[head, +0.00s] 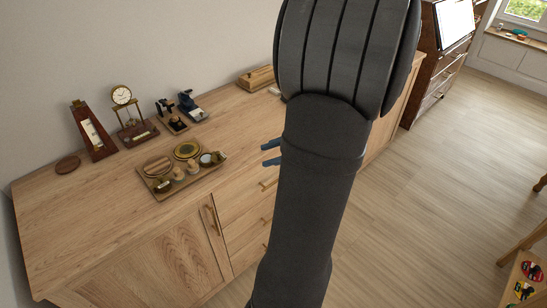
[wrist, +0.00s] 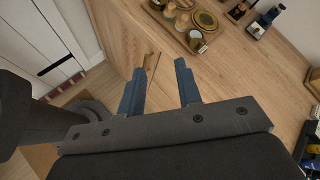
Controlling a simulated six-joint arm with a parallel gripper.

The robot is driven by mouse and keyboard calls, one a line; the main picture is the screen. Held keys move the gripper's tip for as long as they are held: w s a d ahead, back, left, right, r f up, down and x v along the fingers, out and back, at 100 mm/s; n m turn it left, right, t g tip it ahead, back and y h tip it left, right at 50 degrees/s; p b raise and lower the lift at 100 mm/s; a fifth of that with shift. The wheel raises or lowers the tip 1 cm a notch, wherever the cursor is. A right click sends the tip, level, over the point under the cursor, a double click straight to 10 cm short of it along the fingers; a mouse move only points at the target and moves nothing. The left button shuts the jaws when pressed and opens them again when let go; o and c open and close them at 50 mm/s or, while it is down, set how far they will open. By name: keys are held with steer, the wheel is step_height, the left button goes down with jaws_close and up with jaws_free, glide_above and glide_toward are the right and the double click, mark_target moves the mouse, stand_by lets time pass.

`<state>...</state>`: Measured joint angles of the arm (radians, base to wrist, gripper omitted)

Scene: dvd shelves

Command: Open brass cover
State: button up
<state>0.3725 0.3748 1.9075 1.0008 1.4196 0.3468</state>
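A wooden tray (head: 197,184) on the sideboard holds several small round items. One is a flat, round, brass-coloured piece (head: 187,150) at the tray's back, which also shows in the wrist view (wrist: 205,20). Beside it is a small pale-faced round item (head: 206,159), also in the wrist view (wrist: 196,34). I cannot tell which of these carries the brass cover, or whether it is open or shut. My gripper (head: 271,153) is right of the tray, apart from it. In the wrist view its two blue fingers (wrist: 160,70) are spread with nothing between them.
Behind the tray stand a metronome (head: 94,132), a brass clock (head: 130,115) and small dark devices (head: 187,108). A wooden box (head: 256,78) is farther right. The sideboard top (head: 85,205) is clear left of the tray. My arm hides part of its right end.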

steer(key=shift+s+d+r+n+h, duration=0.1)
steer(key=shift+s+r+n+h, duration=0.25)
steer(key=shift+s, duration=0.55)
steer(key=shift+s+d+r+n+h, duration=0.15)
steer(key=shift+s+r+h, duration=0.3)
steer(key=shift+s, duration=0.4)
steer(key=shift+o, duration=0.6)
steer(key=shift+w, duration=0.1)
step_height(320, 180, up, 3)
steer(key=m+g+h, duration=0.1)
steer(key=m+h, duration=0.4)
steer(key=h, duration=0.1)
glide_above(218, 152)
steer(key=d, duration=0.7)
steer(key=x, duration=1.6)
steer(key=shift+a+f, duration=0.15)
steer(key=shift+f, duration=0.25)
jaws_close()
